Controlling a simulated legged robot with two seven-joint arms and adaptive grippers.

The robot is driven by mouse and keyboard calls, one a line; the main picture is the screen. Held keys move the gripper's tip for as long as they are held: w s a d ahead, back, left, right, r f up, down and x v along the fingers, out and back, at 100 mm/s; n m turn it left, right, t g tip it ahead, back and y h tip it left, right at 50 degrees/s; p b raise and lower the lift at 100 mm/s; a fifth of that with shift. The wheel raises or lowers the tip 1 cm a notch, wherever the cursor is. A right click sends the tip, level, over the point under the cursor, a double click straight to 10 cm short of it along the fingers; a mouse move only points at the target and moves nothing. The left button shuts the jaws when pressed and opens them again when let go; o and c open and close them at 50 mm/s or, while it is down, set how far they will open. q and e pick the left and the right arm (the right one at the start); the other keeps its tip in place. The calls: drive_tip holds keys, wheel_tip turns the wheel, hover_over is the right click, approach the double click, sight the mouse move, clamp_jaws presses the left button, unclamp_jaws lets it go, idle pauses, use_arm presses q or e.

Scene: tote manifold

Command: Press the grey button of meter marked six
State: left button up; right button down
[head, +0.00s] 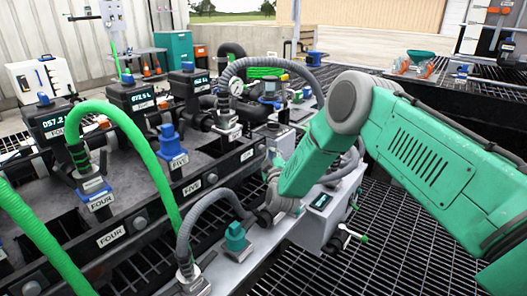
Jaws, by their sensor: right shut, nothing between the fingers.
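Three black meters with lit displays stand in a row on the dark manifold. The nearest meter (57,118) carries a label reading FOUR, and the middle meter (132,97) stands behind it. The label of the farthest meter (189,82) is too small to read. Round grey buttons sit on the front rail, one beside the FOUR plate (140,222) and one beside the FIVE plate (210,179). A farther rail plate (246,155) is unreadable, and my right arm partly covers the rail there. My right gripper (272,174) is shut and empty at this rail, mostly hidden by my wrist. My left gripper is out of view.
A green hose (130,112) arches over the near manifold. Grey hoses (208,205) curve close to my right wrist. A light grey box with a small display (320,201) and a valve handle stands right of the wrist. Dark grating (350,260) covers the floor.

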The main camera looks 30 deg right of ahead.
drive_tip(key=shift+w, duration=0.1)
drive_tip(key=shift+w+a+r, duration=0.1)
drive_tip(key=shift+w+a, duration=0.1)
drive_tip(key=shift+w, duration=0.05)
idle(0.3)
drive_tip(key=shift+w+a+b, duration=0.2)
drive_tip(key=shift+w+b, duration=0.2)
drive_tip(key=shift+w, duration=0.2)
idle(0.8)
drive_tip(key=shift+s, duration=0.1)
drive_tip(key=shift+s+d+p, duration=0.35)
drive_tip(key=shift+s+p, duration=0.5)
drive_tip(key=shift+s, duration=0.05)
